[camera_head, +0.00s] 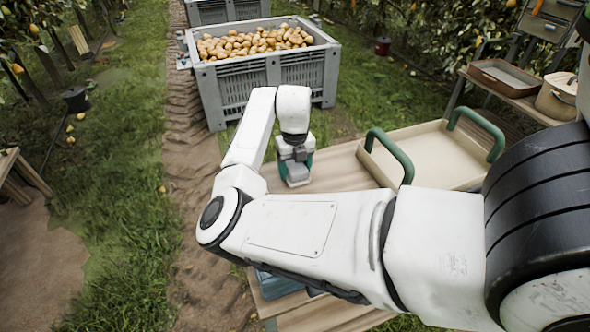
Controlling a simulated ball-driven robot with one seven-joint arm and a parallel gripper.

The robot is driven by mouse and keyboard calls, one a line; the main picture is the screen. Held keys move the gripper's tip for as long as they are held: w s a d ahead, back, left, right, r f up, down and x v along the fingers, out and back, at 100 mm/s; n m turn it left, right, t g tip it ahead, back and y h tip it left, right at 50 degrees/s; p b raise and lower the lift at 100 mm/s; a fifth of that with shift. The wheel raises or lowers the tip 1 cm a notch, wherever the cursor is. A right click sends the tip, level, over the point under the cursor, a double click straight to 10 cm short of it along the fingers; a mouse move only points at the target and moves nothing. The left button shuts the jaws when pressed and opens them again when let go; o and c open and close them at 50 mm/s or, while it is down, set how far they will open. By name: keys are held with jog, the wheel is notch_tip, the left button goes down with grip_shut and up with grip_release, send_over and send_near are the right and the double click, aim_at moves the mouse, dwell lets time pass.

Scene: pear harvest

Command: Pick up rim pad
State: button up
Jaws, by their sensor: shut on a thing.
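My gripper (295,158) is at the end of my white arm, pointing down over the left end of the wooden table (328,172). It is shut on a small grey block, which I take to be the rim pad (297,180). Teal shows at its sides, and I cannot tell whether that belongs to the pad or to the fingers. The block is at or just above the table top; I cannot tell if it touches. The fingertips are too small to make out clearly.
A beige tray (425,158) with green handles lies right of my gripper. A grey bin (225,90) full of pears stands beyond the table. A blue item (277,286) is partly hidden under my arm. A shelf (525,100) with trays stands at the right. The dirt track is clear.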

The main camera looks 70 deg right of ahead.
jog(key=shift+r, duration=0.1)
jog(key=shift+r, duration=0.55)
jog(key=s+d+r+b, duration=0.1)
jog(key=s+r, duration=1)
jog(key=s, duration=0.3)
jog(key=shift+r+b, duration=0.4)
jog(key=shift+d, duration=0.1)
